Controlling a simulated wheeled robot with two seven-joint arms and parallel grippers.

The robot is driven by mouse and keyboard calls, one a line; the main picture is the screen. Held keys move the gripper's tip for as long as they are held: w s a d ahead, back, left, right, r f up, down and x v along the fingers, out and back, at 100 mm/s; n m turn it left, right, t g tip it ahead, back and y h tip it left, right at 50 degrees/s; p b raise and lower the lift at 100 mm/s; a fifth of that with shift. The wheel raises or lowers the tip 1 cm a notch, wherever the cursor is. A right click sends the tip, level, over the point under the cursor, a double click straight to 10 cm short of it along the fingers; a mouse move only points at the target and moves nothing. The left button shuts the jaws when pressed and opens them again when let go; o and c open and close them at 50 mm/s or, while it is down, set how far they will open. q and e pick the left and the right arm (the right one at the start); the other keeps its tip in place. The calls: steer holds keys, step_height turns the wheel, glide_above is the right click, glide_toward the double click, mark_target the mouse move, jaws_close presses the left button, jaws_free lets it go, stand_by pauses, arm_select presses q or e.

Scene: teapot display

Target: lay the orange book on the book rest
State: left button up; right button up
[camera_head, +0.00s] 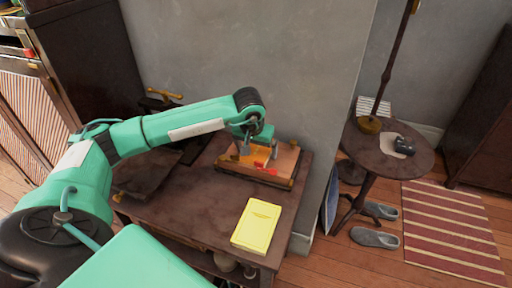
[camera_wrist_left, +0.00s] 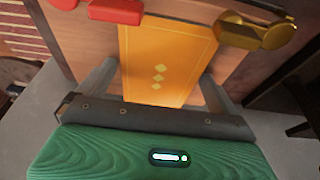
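The orange book (camera_wrist_left: 160,65), with pale diamond marks, lies on the wooden book rest (camera_head: 285,160) on the dark table. In the head view only a small part of it shows under my arm. My left gripper (camera_head: 256,150) is over the rest, pointing down at it. In the left wrist view its two fingers (camera_wrist_left: 160,75) are spread wide, one close to each long edge of the book. No firm grip shows, and whether the fingertips touch the book is unclear. My right gripper is out of view.
A yellow book (camera_head: 257,225) lies near the table's front right corner. Red (camera_wrist_left: 115,10) and gold (camera_wrist_left: 255,30) parts stand at the rest's edge, beside the book. A dark flat object (camera_head: 145,178) is at the table's left. A round side table (camera_head: 415,165) stands at right.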

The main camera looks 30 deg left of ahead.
mark_target(252, 157)
arm_select(q)
steer(key=shift+r, duration=0.2)
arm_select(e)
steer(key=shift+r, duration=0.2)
arm_select(q)
steer(key=v, duration=1.1)
steer(key=shift+r, duration=0.4)
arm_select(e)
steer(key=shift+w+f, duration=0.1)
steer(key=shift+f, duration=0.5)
arm_select(q)
steer(key=shift+s, duration=0.15)
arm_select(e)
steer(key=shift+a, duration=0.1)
